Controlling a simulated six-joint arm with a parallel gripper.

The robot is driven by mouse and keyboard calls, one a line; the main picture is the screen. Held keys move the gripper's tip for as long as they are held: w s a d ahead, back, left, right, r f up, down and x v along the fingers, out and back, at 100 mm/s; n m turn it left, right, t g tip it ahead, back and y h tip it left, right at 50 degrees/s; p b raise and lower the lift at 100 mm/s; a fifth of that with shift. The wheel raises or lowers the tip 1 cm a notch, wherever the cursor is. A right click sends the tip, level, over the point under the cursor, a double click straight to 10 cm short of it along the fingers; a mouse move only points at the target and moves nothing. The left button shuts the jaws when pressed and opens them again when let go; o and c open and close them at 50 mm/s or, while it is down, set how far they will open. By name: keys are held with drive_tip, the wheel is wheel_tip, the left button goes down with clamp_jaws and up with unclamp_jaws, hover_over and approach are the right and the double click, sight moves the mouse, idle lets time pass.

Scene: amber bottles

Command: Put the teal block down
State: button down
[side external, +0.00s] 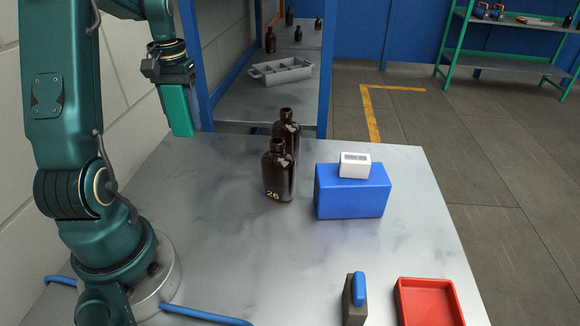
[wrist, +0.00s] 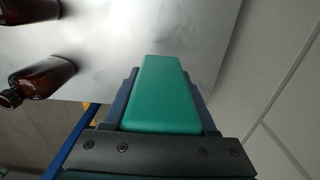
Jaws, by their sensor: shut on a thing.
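The teal block (side external: 178,112) is a long upright piece held in my gripper (side external: 168,82). In the side external view it hangs at the far left part of the metal table (side external: 230,245), near the blue post. I cannot tell for sure whether its lower end touches the table. In the wrist view the teal block (wrist: 158,92) fills the space between the two fingers of my gripper (wrist: 162,100), which is shut on it.
Two amber bottles, one marked 26 (side external: 278,175) and one behind it (side external: 287,130), stand right of the block. A blue box (side external: 350,195) carries a white box (side external: 355,165). A red tray (side external: 428,300) and a dark, blue-topped object (side external: 355,298) are at the front.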

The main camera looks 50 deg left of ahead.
drive_tip(key=w+d+f, duration=0.1)
drive_tip(key=w, duration=0.1)
drive_tip(key=w+d+f, duration=0.1)
drive_tip(key=w+f, duration=0.1)
drive_tip(key=w, duration=0.1)
drive_tip(key=w+d+f, duration=0.1)
drive_tip(key=w+f, duration=0.1)
drive_tip(key=shift+w+d, duration=0.15)
drive_tip(key=shift+d, duration=0.05)
drive_tip(key=shift+f, duration=1.9)
drive_tip(key=shift+f, duration=0.1)
drive_tip(key=shift+c, duration=1)
unclamp_jaws()
